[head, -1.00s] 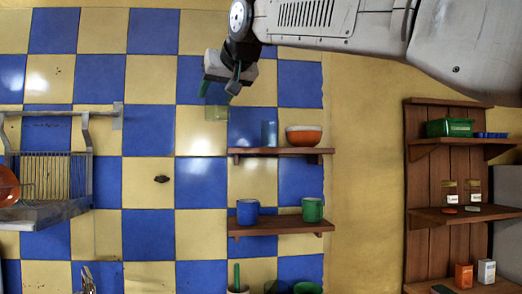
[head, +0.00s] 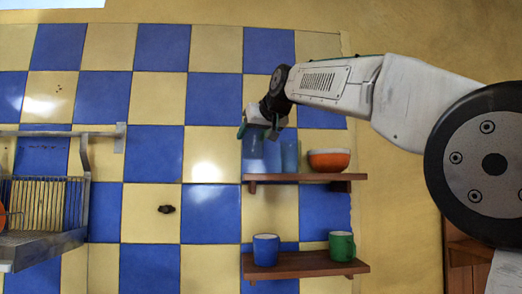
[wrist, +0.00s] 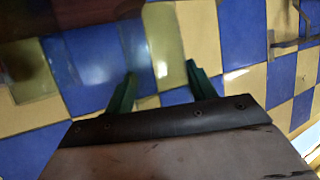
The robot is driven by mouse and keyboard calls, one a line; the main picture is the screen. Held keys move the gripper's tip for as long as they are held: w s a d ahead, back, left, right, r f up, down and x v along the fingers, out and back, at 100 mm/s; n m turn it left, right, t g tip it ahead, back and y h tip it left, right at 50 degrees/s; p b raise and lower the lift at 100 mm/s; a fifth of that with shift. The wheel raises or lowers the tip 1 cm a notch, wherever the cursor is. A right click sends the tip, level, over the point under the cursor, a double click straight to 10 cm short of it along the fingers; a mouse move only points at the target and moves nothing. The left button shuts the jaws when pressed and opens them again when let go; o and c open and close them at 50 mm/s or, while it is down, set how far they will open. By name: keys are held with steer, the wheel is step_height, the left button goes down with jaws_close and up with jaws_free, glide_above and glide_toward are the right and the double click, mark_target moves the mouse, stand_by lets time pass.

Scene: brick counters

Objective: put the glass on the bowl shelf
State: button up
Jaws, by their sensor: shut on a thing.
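My gripper (head: 258,131) is shut on a clear glass (head: 253,153), which hangs upright below the fingers. The held glass is over the left end of the upper wooden shelf (head: 300,177), its base close to the board; I cannot tell if it touches. An orange bowl (head: 329,161) stands on the right part of that shelf. A second clear glass (head: 290,157) stands between the bowl and the held glass. In the wrist view, the green fingers of my gripper (wrist: 160,85) flank the see-through glass (wrist: 165,42).
A lower shelf (head: 305,265) bears a blue mug (head: 266,250) and a green mug (head: 342,246). A metal dish rack (head: 45,215) is on the wall at left. A dark hook (head: 166,209) sits on the tiles. The wall between rack and shelves is otherwise clear.

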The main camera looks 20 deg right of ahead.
mark_target(259, 147)
steer(key=shift+w+d+f, duration=0.1)
steer(key=shift+w+d, duration=0.75)
steer(key=shift+d, duration=0.1)
steer(key=shift+w+d+f, duration=0.1)
steer(key=shift+d+f, duration=0.05)
steer(key=shift+f, duration=0.75)
steer(key=shift+w+d+f, duration=0.1)
steer(key=shift+f, duration=0.8)
steer(key=o, duration=1.1)
steer(key=shift+f, duration=0.15)
steer(key=shift+r, duration=0.2)
steer(key=v, duration=1.2)
